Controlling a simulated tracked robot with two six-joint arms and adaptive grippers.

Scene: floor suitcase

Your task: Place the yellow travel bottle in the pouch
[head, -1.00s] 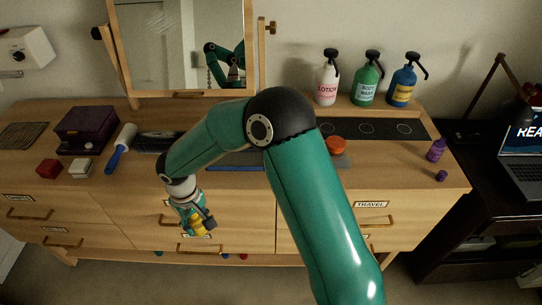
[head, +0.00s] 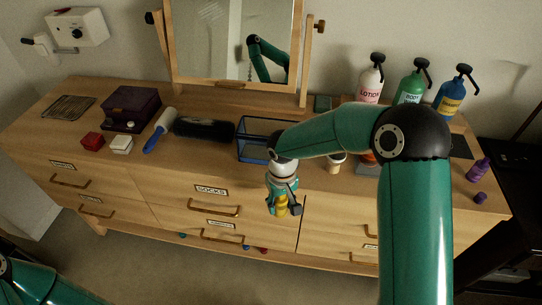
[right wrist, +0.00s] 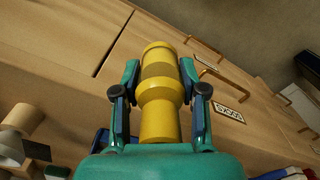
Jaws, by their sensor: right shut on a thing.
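My right gripper (head: 284,205) is shut on the yellow travel bottle (head: 279,206), in front of the dresser's drawer fronts and below its top edge. In the right wrist view the yellow bottle (right wrist: 160,92) sits between the two fingers (right wrist: 160,78), its narrow waist visible. A blue-rimmed, open-topped dark mesh container (head: 246,152), which looks like the pouch, stands on the dresser top behind and above the gripper. My right arm hides its right part. My left gripper is out of view; only my left arm shows at lower left.
The dresser top (head: 70,130) holds a black brush (head: 203,128), a blue-handled roller (head: 160,131), a purple box (head: 132,106) and small red and white boxes. Pump bottles (head: 412,88) stand at the back right. A mirror (head: 235,40) rises behind. A purple bottle (head: 478,169) is at right.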

